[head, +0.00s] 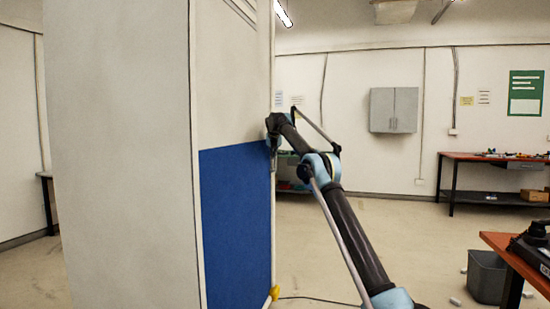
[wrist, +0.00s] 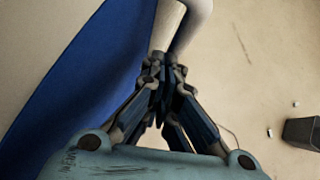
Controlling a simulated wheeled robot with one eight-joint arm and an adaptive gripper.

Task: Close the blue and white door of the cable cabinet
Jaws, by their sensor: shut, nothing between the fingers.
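The tall cable cabinet (head: 120,150) stands at the left of the head view, its plain pale side facing me. Its door (head: 236,225), white above and blue below, shows at a steep angle to the right of that side. I cannot tell how far ajar it is. The blue panel (wrist: 90,75) also fills the left of the wrist view. My gripper (wrist: 163,72) is shut and empty, its fingertips by a pale edge (wrist: 188,25) beside the blue panel. In the head view my arm reaches from the lower right to the door's far edge; the fingers are mostly hidden there.
A red-topped workbench (head: 480,156) stands by the back wall, and another table (head: 520,262) is at the near right. A grey bin (head: 487,276) stands beside it. A grey wall cabinet (head: 394,110) hangs behind. Open floor lies between.

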